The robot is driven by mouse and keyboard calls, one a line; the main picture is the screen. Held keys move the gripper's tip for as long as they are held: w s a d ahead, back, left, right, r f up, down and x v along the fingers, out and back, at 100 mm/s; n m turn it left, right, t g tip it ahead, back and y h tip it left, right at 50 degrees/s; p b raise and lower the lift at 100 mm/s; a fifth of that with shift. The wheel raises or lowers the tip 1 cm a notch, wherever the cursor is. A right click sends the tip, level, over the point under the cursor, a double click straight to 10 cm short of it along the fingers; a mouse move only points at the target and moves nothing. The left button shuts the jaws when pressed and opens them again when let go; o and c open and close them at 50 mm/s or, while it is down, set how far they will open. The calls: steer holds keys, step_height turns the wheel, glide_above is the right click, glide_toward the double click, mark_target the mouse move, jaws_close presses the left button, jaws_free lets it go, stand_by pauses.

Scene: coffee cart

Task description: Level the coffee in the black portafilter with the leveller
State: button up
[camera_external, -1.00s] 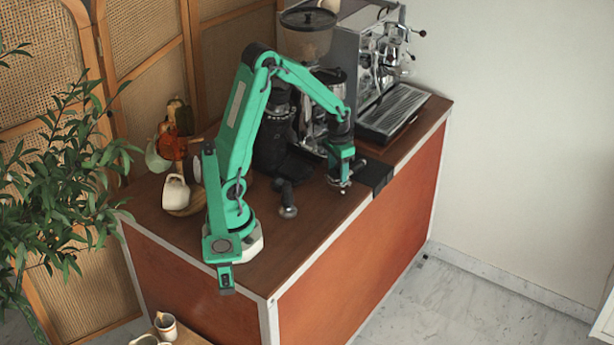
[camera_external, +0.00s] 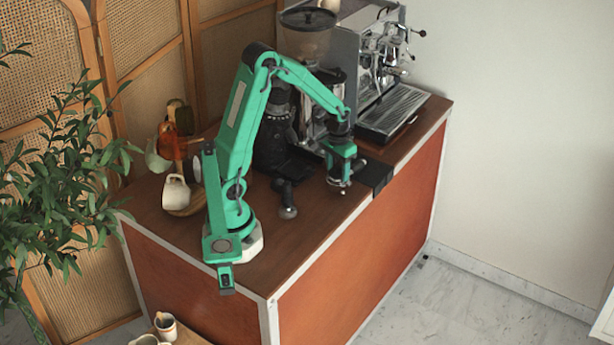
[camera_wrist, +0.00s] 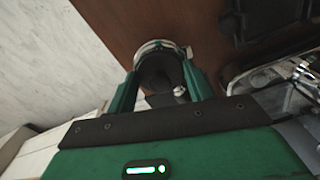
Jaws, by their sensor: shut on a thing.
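My gripper (camera_external: 340,184) is low over the front part of the counter, just left of a black mat. Its green fingers (camera_wrist: 160,90) are shut on a round, dark thing with a silver rim (camera_wrist: 163,46), which looks like the leveller. The fingers cover much of it, and I cannot tell whether it touches anything below. A dark thing with a rounded silver end (camera_external: 288,211) lies on the counter to the left of my gripper. It looks like the black portafilter with its handle, but it is too small to be sure.
The black mat (camera_external: 377,176) hangs over the front edge. The grinder (camera_external: 307,45) and the espresso machine (camera_external: 370,55) stand behind. A white cup (camera_external: 176,192) stands on a round board at the left. The front strip of the counter (camera_external: 315,225) is bare.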

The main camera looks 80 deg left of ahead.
steer(key=shift+r, duration=1.6)
stand_by(0.3)
steer(key=shift+r, duration=2.45)
